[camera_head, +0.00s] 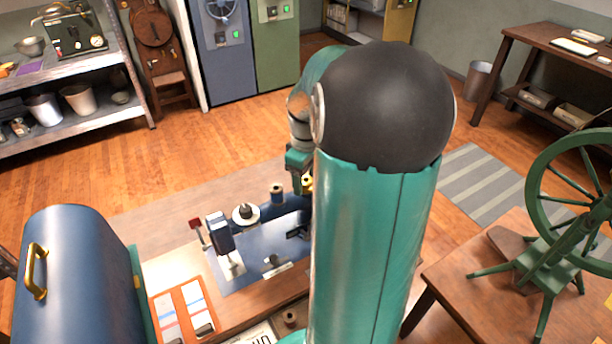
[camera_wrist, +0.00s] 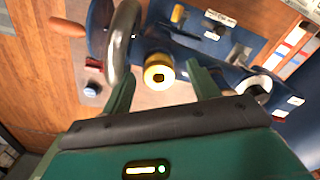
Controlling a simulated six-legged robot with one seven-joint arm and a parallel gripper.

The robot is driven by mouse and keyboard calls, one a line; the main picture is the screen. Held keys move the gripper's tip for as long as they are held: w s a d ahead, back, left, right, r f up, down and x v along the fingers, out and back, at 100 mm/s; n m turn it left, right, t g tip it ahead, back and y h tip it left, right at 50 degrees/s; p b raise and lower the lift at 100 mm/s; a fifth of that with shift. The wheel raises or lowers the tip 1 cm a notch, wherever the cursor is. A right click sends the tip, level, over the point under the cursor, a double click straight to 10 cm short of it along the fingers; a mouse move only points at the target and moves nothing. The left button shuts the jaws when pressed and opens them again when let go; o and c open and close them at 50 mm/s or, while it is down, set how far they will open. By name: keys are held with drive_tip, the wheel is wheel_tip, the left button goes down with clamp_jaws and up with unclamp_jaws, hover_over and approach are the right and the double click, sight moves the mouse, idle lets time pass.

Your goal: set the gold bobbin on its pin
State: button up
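A gold bobbin (camera_wrist: 159,71) with a dark centre hole shows in the wrist view, between and just beyond my fingertips. My gripper (camera_wrist: 163,82) is open, with a gap on both sides of the bobbin. In the head view, a gold piece (camera_head: 307,183) shows just below my gripper (camera_head: 299,162), partly hidden by my arm. A blue sewing machine (camera_wrist: 220,45) lies beyond the fingers. A second, smaller gold-topped part (camera_wrist: 177,13) stands on it. I cannot tell which part is the bobbin's pin, or what the gold bobbin rests on.
A silver handwheel (camera_wrist: 121,45) with a wooden handle is close to the left finger. A blue domed case (camera_head: 75,275) stands left of the machine. A green spinning wheel (camera_head: 565,215) stands on the right table. Open wooden floor lies behind the worktable.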

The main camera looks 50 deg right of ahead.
drive_tip(key=shift+d+r, duration=0.1)
drive_tip(key=shift+r, duration=0.05)
drive_tip(key=shift+r, duration=0.35)
wheel_tip(320, 180, up, 13)
drive_tip(key=shift+f, duration=0.1)
idle(0.7)
